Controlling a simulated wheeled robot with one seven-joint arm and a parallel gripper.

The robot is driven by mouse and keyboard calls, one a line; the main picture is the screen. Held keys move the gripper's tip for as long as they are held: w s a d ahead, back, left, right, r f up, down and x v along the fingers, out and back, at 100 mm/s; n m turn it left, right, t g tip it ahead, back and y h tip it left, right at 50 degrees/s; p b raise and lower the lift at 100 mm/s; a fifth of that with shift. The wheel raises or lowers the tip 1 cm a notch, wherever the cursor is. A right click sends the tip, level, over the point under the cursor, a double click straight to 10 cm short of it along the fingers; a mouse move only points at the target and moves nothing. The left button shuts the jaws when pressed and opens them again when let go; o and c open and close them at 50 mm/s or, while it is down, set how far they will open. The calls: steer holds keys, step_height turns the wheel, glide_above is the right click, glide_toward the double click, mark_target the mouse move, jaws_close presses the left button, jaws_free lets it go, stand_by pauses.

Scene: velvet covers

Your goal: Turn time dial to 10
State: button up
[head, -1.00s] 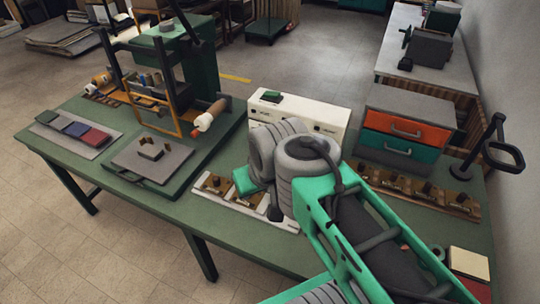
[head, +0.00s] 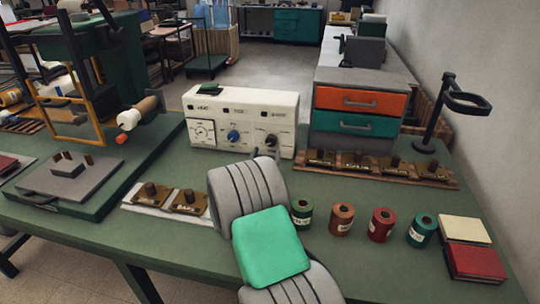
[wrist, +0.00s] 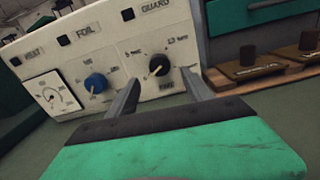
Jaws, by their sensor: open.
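The cream control box (head: 205,104) stands at the back of the green table. Its front carries a white gauge (head: 203,133), a blue dial (head: 234,136) and a black dial (head: 271,140). In the wrist view the black dial (wrist: 159,65) is at the right under the word GUARD, with small printing around it that looks like TIME below; its setting is too small to read surely. The blue dial (wrist: 95,83) is left of it. My gripper (wrist: 162,90) is open and empty, its fingers reaching toward the black dial, apart from it. My arm mostly hides the gripper in the head view.
Right of the box are a drawer unit (head: 360,98) and a wooden rack of brass stamps (head: 375,173). Several foil rolls (head: 341,219) stand right of my arm. Two stamp blocks (head: 188,201) lie to its left, and a press (head: 95,70) stands farther left.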

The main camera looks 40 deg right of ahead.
mark_target(270, 143)
steer(key=x, duration=0.6)
steer(key=shift+w+d+r, duration=0.15)
steer(key=shift+w+d, duration=0.1)
steer(key=shift+d, duration=0.1)
jaws_close()
